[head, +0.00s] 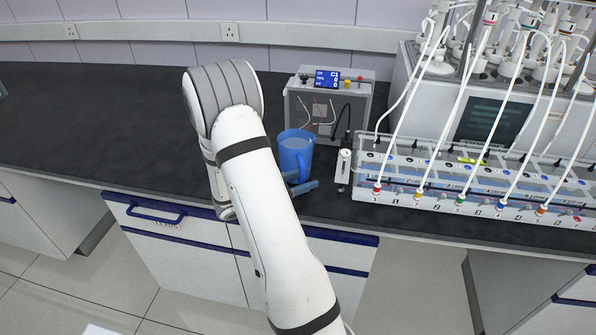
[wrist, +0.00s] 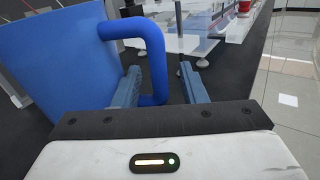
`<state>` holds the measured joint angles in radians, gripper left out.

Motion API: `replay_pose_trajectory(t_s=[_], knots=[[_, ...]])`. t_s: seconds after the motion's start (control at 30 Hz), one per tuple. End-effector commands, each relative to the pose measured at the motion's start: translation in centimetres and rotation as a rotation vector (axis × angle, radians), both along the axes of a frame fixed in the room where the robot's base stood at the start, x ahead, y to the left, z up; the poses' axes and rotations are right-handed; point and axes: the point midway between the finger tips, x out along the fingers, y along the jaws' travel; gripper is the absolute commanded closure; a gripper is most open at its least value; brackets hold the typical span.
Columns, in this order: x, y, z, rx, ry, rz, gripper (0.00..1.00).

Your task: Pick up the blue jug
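The blue jug (head: 292,152) stands upright on the dark bench top, just right of my arm in the head view. In the wrist view the jug (wrist: 55,60) fills the left side, and its handle (wrist: 152,60) curves out to the right. My gripper (wrist: 162,82) is open. Its two blue-grey fingers are on either side of the handle's lower part, with a visible gap between the handle and the right finger. Whether the left finger touches the handle or jug I cannot tell. In the head view my gripper (head: 303,184) is low beside the jug, partly hidden by my arm.
A grey control box (head: 326,108) with a blue display stands behind the jug. A small white upright device (head: 343,168) is close to its right. The reactor rack (head: 470,185) with tubes is further right. The bench on the left is clear.

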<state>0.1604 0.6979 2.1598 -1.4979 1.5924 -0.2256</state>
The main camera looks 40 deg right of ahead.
Motion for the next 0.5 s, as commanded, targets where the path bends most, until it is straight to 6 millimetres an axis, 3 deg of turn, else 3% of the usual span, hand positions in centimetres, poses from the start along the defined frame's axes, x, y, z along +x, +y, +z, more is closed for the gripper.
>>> replay_pose_trajectory(t_s=[0.13, 0.37, 0.5], knots=[[-0.35, -1.31, 0.05, 0.0, -0.001, -0.002, 0.62], [-0.34, -1.43, 0.0, 0.0, -0.001, 0.0, 0.62], [-0.35, -1.43, 0.0, 0.0, -0.001, -0.001, 0.73]])
